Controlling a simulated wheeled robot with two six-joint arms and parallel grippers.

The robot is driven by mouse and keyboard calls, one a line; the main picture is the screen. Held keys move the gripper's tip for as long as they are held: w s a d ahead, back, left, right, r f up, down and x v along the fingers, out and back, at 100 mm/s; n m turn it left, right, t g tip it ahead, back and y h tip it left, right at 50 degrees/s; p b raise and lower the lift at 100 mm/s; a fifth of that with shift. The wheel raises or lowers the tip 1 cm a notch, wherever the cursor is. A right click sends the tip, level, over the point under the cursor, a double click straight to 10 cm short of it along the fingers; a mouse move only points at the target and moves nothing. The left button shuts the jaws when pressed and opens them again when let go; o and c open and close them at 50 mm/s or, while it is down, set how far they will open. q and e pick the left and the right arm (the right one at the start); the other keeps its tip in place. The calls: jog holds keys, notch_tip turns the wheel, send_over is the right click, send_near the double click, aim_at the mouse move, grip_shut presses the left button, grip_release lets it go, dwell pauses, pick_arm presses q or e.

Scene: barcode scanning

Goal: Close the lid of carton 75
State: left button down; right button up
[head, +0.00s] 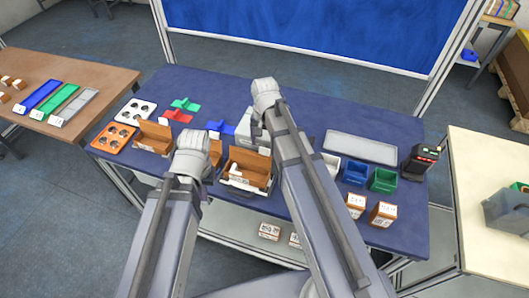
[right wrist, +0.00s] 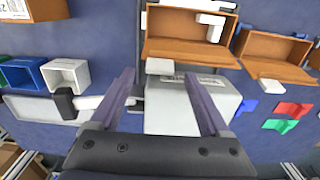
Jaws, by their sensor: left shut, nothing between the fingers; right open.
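Brown open cartons stand on the blue table; no number is readable, so I cannot tell which is carton 75. One open carton (head: 247,172) stands at the front middle, its lid raised; it also shows in the right wrist view (right wrist: 187,48).
A grey-white box (right wrist: 188,106) lies beneath my right fingers. White, blue (head: 355,171) and green (head: 383,179) bins stand to the right, with small labelled cartons (head: 383,213) in front.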

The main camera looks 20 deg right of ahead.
aim_at(265, 148)
notch_tip(265, 148, down, 3)
jog(key=shift+f+b, duration=0.15)
jog(key=shift+b, duration=1)
pick_arm(q)
notch_tip(265, 148, down, 3)
jog(key=shift+f, duration=0.2)
pick_arm(e)
grip_shut()
